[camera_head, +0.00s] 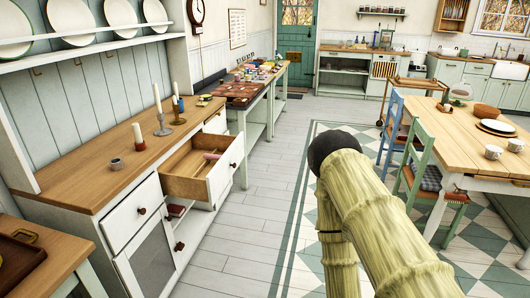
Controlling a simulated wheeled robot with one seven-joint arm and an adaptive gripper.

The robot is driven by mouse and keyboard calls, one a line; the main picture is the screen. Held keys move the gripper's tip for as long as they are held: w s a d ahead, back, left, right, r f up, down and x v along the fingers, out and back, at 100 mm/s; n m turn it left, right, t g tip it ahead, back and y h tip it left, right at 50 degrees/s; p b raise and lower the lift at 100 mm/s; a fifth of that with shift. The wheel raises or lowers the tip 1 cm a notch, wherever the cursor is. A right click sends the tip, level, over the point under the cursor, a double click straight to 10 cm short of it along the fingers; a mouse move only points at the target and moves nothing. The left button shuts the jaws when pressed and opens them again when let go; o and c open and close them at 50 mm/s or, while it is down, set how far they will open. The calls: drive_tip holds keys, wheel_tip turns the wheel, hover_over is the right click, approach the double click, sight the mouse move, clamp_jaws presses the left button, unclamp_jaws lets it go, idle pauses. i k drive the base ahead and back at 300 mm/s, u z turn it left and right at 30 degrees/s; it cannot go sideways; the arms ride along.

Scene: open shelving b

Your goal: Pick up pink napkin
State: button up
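A small pink item (212,156), perhaps the rolled pink napkin, lies in the open drawer (222,180) of the white cabinet on the left. It is too small to tell for sure what it is. My arm (385,215), pale yellow-green with a dark rounded joint at its bend, rises in the lower middle and folds back down. My gripper is not visible. No part of my arm appears to touch the drawer or the pink item.
The wooden cabinet top (110,180) holds candlesticks (161,120) and a small grey cup (116,164). A dining table (462,130) with green chair (428,175) and blue chair (392,125) stands at right. The floor (250,225) between cabinet and rug is clear.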

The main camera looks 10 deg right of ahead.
sight(208, 157)
drive_tip(key=z, duration=0.05)
drive_tip(key=i, duration=1.3)
drive_tip(key=u, duration=0.85)
